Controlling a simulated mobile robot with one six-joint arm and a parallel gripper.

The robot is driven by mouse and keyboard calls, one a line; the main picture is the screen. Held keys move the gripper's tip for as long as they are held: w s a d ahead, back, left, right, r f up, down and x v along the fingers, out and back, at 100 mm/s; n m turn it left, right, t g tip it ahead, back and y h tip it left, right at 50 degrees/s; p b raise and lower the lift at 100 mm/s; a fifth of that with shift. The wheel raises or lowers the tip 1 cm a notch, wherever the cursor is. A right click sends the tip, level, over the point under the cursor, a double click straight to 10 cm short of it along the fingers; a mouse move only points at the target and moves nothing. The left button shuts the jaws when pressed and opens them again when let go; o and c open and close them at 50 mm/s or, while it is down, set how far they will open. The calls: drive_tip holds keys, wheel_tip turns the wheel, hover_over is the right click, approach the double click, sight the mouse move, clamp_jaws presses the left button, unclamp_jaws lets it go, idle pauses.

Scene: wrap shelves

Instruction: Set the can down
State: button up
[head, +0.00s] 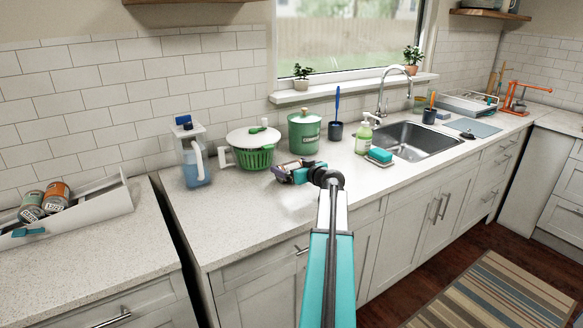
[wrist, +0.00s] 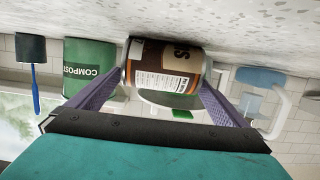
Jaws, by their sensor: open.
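A brown and cream can (wrist: 165,68) with metal rims lies on its side in the upside-down wrist view, against the pale counter surface. My gripper (wrist: 163,82) has one finger by each end of the can; the jaws are open around it. Whether a finger still touches the can is unclear. In the head view my gripper (head: 291,172) is low over the counter (head: 240,230), in front of the green bin, and mostly hides the can.
A green compost bin (head: 304,132), a green colander (head: 252,150) and a blue-and-clear jug (head: 194,155) stand behind. Soap bottle (head: 364,139), sponge (head: 379,155) and sink (head: 415,141) are to the right. A white rack (head: 95,212) with two cans is far left. The front counter is clear.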

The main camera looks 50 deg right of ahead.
drive_tip(key=shift+r, duration=0.1)
drive_tip(key=b+v, duration=0.2)
drive_tip(key=v, duration=1)
idle(0.4)
